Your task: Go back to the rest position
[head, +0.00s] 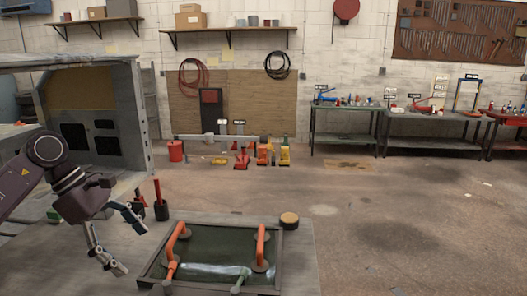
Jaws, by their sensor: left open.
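My left gripper (128,243) is in the lower left of the head view, at the end of the purple-grey arm that comes in from the left. Its two fingers are spread apart, with nothing between them. It is above the bench (300,240), to the left of a dark framed tray (152,272). My right gripper is not in view.
The tray holds two orange handles (262,245) and a pale green piece (215,271). A round tan-topped item (289,220) is beside it. Screwdriver-like tools (160,205) stand behind the gripper. Grey machinery (90,105) is at left. Open floor (400,220) lies right.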

